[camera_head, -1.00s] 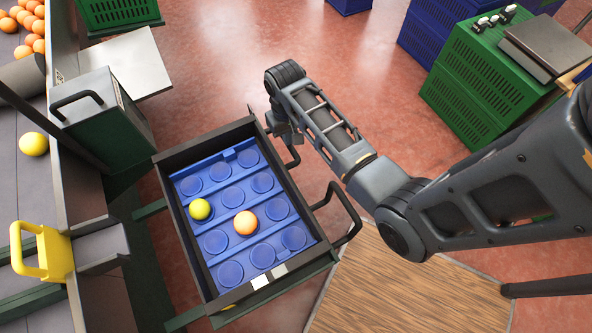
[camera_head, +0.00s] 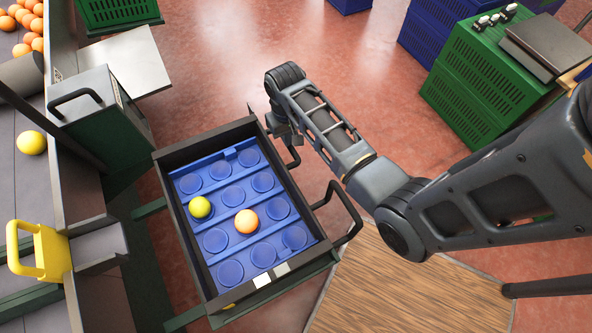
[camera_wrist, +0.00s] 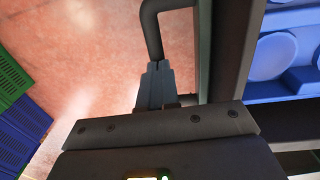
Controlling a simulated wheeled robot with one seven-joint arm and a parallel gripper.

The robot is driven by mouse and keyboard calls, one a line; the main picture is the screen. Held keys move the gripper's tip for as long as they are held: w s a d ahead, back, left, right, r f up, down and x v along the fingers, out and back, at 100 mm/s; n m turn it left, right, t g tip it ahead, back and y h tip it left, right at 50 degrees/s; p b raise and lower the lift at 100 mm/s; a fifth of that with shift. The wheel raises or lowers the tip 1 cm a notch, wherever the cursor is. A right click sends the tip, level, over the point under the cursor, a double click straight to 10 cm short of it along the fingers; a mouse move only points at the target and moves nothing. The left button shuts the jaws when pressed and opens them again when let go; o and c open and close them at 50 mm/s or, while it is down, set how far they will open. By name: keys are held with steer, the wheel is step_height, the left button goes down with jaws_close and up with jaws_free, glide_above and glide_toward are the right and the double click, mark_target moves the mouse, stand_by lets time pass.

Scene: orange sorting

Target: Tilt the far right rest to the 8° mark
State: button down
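A dark-framed tray (camera_head: 178,232) with a blue dimpled insert stands on a green frame in the head view. A black handle (camera_head: 293,157) sticks out at its far right corner; it also shows in the wrist view (camera_wrist: 152,30). My gripper (camera_head: 288,138) is at this handle. In the wrist view, my fingers (camera_wrist: 155,85) are close together around the handle bar, beside the tray's outer wall (camera_wrist: 235,50). I cannot tell which part is the far right rest. No 8° mark or degree scale is legible.
A yellow-green fruit (camera_head: 200,207) and an orange (camera_head: 246,221) lie in the insert. A second black handle (camera_head: 345,215) juts from the tray's right side. Green crates (camera_head: 470,85) stand at right, a green box (camera_head: 98,110) at left.

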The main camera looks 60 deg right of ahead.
steer(key=shift+f, duration=0.45)
stand_by(0.3)
step_height(320, 180, up, 6)
steer(key=p, duration=0.5)
steer(key=shift+r+p, duration=0.2)
steer(key=shift+p, duration=0.15)
steer(key=shift+r, duration=1.35)
